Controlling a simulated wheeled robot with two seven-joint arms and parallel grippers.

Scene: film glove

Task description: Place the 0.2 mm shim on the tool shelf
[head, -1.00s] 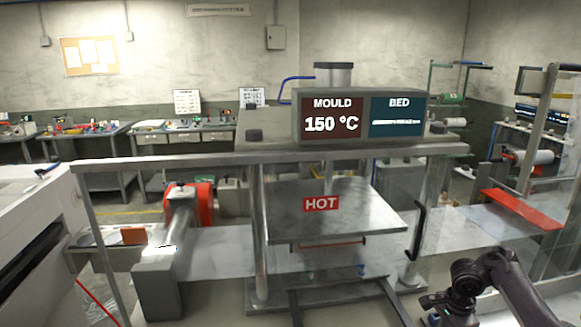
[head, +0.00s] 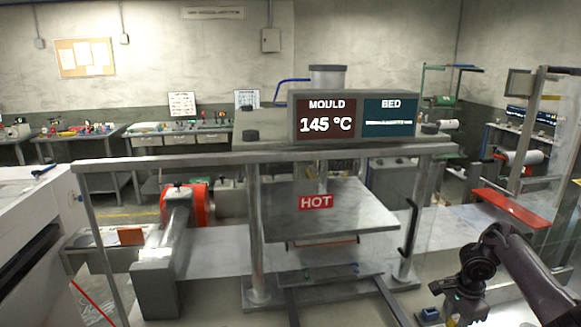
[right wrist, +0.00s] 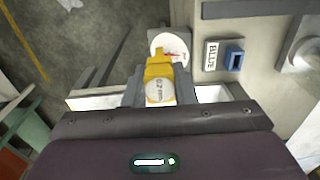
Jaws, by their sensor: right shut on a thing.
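In the right wrist view my right gripper (right wrist: 160,86) is shut on a yellow piece with a round pale label (right wrist: 160,92) that seems to read 0.2 mm, the shim. A white round disc with a red mark (right wrist: 171,46) lies just beyond its tip; I cannot tell whether they touch. I cannot identify the tool shelf with certainty. My left gripper is not in view.
A blue block (right wrist: 234,58) sits beside a lettered label (right wrist: 211,56), right of the shim. The press with its HOT plate (head: 335,212) and metal frame stands left of my right arm. A red plate (head: 508,207) is behind the arm. Open floor (right wrist: 60,60) shows at left.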

